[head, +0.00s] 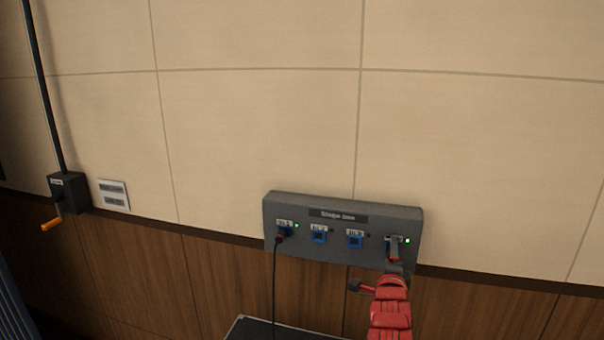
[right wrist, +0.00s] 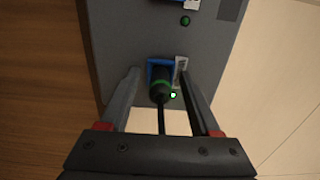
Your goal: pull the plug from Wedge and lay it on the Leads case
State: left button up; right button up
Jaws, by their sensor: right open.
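The grey stage box (head: 340,208) is on the wall. At its right end my right gripper (head: 394,251) is at the last socket and hides most of it. The open fingers of my right gripper (right wrist: 160,76) are on both sides of the plug, with gaps visible. The label by this socket is too small to read. A dark flat top with a pale edge (head: 262,330), perhaps the Leads case, shows at the bottom. My left gripper is out of view.
Another plug with a reddish part (head: 280,237) is in the leftmost socket, and its black cable hangs down. The two middle sockets (head: 319,236) are empty. A black crank box (head: 68,192) with an orange handle is on the wall at the left.

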jog(key=shift+c, duration=0.3)
grip_shut()
jog(key=o, duration=0.6)
grip_release()
jog(key=shift+o, duration=0.2)
